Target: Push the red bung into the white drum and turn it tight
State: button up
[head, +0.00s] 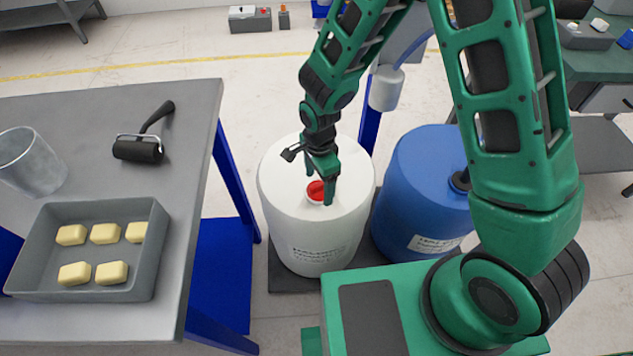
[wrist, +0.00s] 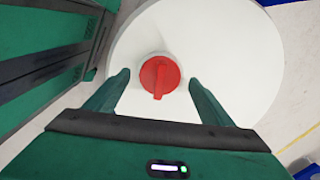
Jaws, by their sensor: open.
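The white drum (head: 313,238) stands upright on a dark base on the floor, with a printed label low on its front. The red bung (head: 316,190) sits at the top of the drum, and its raised grip bar shows in the wrist view (wrist: 159,76). I cannot tell how deep it sits. My gripper (head: 319,186) is above the drum top, pointing down. In the wrist view its two fingers (wrist: 160,84) are open, one on each side of the bung, with white drum top showing between each finger and the bung. They do not appear to touch it.
A blue drum (head: 415,205) stands close to the right of the white drum. To the left is a grey table (head: 195,130) with a tray (head: 150,262) of several yellow blocks, a roller (head: 138,149) and a clear cup (head: 30,165). Open floor lies behind the drums.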

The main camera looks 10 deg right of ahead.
aim_at(319, 184)
notch_tip(319, 184, up, 10)
jog(key=s+d+r+n, duration=0.1)
jog(key=d+r, duration=0.3)
jog(key=d, duration=0.4)
jog(key=s+d+r+n+h, duration=0.15)
jog(key=d+r, duration=0.25)
jog(key=d, duration=0.4)
jog(key=s+d+r+n+y, duration=0.1)
jog(key=d+r, duration=0.4)
jog(key=d, duration=0.2)
jog(key=s+d+r+n, duration=0.2)
jog(key=s+d, duration=0.3)
jog(key=s, duration=0.3)
jog(key=s+d+r+n, duration=0.2)
jog(key=s+d, duration=0.4)
jog(key=s, duration=0.3)
jog(key=shift+s+d+r, duration=0.15)
jog(key=shift+d+r, duration=0.05)
jog(key=shift+r, duration=0.4)
